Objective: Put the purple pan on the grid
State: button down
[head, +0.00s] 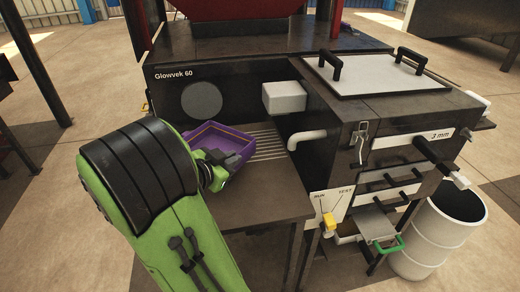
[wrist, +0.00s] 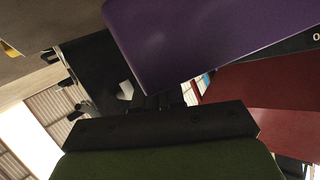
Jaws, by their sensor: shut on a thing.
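The purple pan (head: 243,142) is an open, shallow, rectangular tray with a yellowish line inside. In the head view it is over the left part of the grid (head: 268,148), a set of pale parallel bars in front of the machine. I cannot tell whether the pan touches the bars. My gripper (head: 222,160) is shut on the pan's near side. In the wrist view the pan's purple underside or wall (wrist: 200,35) fills the upper middle, and my fingers are mostly hidden in shadow.
A dark table (head: 250,195) extends in front of the grid, clear on its right. The black machine body (head: 235,95) stands behind. A white box (head: 284,97) and grey pipe (head: 305,138) stick out to the right. The yellow-handled lever (head: 329,222) and white barrel (head: 440,240) are further right.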

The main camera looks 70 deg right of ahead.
jog(key=s+d+p, duration=0.1)
jog(key=s+d, duration=0.2)
jog(key=d, duration=0.6)
jog(key=s+d+p, duration=0.1)
jog(key=s+d, duration=0.3)
jog(key=d, duration=0.6)
jog(key=f+b, duration=0.1)
jog(key=f, duration=0.1)
jog(key=f+b, duration=0.1)
jog(key=f, duration=0.1)
jog(key=a+f, duration=0.1)
jog(key=f, duration=0.1)
jog(key=shift+w+f+b, duration=0.2)
jog(key=shift+f+b, duration=0.15)
jog(key=shift+b, duration=0.05)
jog(key=shift+d+f, duration=0.2)
jog(key=shift+d, duration=0.1)
jog(key=shift+r, duration=0.15)
jog(key=c, duration=1.6)
grip_release()
jog(key=o, duration=0.4)
jog(key=shift+c, duration=0.2)
